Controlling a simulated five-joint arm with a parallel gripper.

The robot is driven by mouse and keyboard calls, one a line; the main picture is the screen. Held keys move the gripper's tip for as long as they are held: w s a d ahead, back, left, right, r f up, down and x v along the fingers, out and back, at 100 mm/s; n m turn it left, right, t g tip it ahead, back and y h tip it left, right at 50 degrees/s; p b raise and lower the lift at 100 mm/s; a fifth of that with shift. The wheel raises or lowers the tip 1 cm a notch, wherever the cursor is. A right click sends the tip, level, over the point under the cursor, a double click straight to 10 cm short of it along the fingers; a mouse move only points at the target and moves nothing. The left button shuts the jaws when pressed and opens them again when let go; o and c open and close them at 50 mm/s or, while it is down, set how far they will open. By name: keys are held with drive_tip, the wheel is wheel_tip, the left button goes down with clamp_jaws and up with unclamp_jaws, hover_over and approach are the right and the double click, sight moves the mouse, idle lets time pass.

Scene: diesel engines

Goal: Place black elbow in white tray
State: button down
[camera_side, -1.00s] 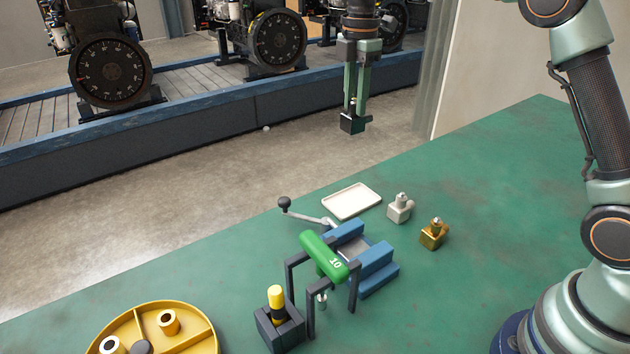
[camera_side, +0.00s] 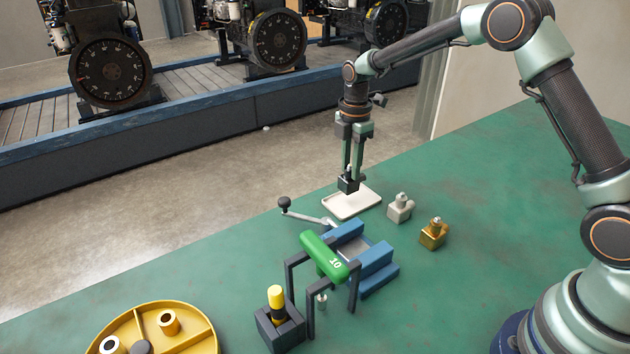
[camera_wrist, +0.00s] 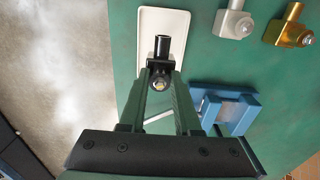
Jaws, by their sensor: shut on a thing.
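The black elbow (camera_side: 347,184) is between the fingers of my gripper (camera_side: 352,172), which is shut on it. It hangs over the white tray (camera_side: 352,207) in the side view; whether it touches the tray floor I cannot tell. In the wrist view the black elbow (camera_wrist: 161,50) shows at the fingertips of my gripper (camera_wrist: 161,76), in front of the white tray (camera_wrist: 178,22). The tray lies flat on the green table and looks empty. Its near part is hidden behind the gripper in the wrist view.
A white-grey elbow (camera_side: 400,208) and a brass elbow (camera_side: 433,233) stand right of the tray. A blue vise (camera_side: 368,262) with a crank handle is in front, beside a green-topped frame (camera_side: 324,256). A yellow divided dish (camera_side: 190,340) is at the front left.

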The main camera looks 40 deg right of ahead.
sight(350, 180)
drive_tip(key=shift+f, duration=2)
drive_tip(key=shift+f, duration=0.1)
drive_tip(key=c, duration=0.6)
unclamp_jaws()
